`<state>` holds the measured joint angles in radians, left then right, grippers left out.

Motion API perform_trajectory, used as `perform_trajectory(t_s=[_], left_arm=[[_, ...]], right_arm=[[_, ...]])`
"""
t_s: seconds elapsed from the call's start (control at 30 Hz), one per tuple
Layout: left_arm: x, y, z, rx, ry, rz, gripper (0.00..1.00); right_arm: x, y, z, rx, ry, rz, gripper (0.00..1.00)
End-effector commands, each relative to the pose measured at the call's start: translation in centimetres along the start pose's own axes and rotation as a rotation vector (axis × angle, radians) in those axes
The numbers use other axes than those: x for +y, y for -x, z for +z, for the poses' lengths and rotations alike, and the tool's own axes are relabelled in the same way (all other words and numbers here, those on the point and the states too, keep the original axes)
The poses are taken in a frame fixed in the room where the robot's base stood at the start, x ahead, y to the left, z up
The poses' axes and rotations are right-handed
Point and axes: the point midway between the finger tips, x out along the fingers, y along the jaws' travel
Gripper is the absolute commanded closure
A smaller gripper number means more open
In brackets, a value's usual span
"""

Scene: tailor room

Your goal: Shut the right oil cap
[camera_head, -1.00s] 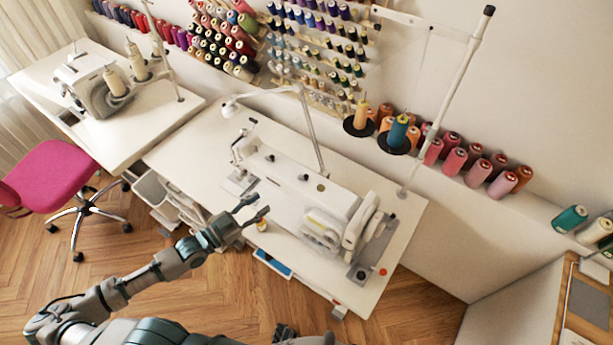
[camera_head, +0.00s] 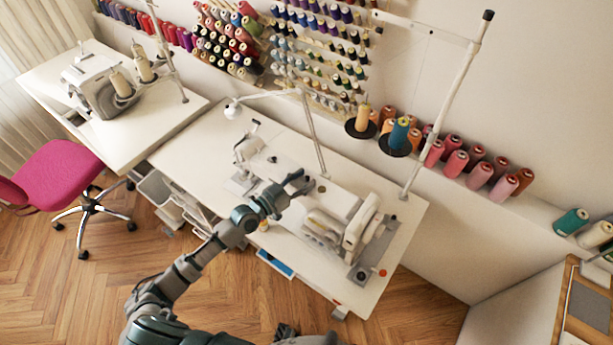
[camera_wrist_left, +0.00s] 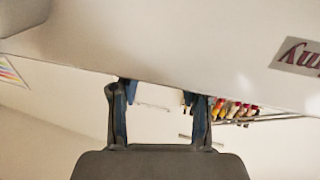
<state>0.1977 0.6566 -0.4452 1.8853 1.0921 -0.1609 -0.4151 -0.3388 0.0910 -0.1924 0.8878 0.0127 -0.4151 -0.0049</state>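The white sewing machine (camera_head: 338,198) lies on the white table. A small dark round spot (camera_head: 321,188) on top of its arm looks like an oil cap; whether it is open or shut is too small to tell. My left gripper (camera_head: 302,181) is over the machine's arm, just left of that spot, and partly covers the machine. In the left wrist view its two fingers (camera_wrist_left: 159,105) are apart with nothing between them; the machine's white body (camera_wrist_left: 180,45) fills the top. No cap shows there. Part of what seems my right gripper (camera_head: 286,331) shows at the bottom edge.
A thin lamp arm (camera_head: 312,130) and a tall thread stand (camera_head: 445,110) rise behind the machine. Thread cones (camera_head: 456,163) line the wall ledge. A pink chair (camera_head: 57,175) and a second machine table (camera_head: 150,118) are at left.

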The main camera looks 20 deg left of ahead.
Motion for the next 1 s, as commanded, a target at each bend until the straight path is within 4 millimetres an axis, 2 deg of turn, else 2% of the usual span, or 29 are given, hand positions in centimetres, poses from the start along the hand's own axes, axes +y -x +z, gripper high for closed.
perform_trajectory(t_s=[0.13, 0.47, 0.6, 0.63, 0.9, 1.0], left_arm=[[0.0, -1.3, 0.0, 0.001, 0.002, 0.002, 0.6], [-0.1, -1.5, 0.1, 0.0, 0.002, 0.001, 0.6], [-0.1, -1.5, 0.1, 0.001, 0.002, 0.001, 0.95], [-0.1, -1.5, 0.1, 0.001, 0.002, 0.001, 1.0], [-0.3, -1.6, 0.1, 0.002, 0.001, 0.002, 1.0], [-0.3, -1.6, 0.2, 0.005, 0.0, 0.011, 1.0]], right_arm=[[-0.1, 0.0, 0.3, -0.002, 0.001, 0.001, 0.6], [-0.2, 0.0, 0.3, -0.001, 0.001, 0.002, 0.6], [-0.2, 0.0, 0.3, -0.001, 0.001, 0.002, 0.6], [-0.2, 0.0, 0.3, 0.0, 0.001, 0.002, 0.6], [-0.2, -0.3, 0.3, -0.007, 0.0, 0.001, 0.6], [-0.1, 0.1, -1.7, 0.01, -0.001, 0.002, 0.6]])
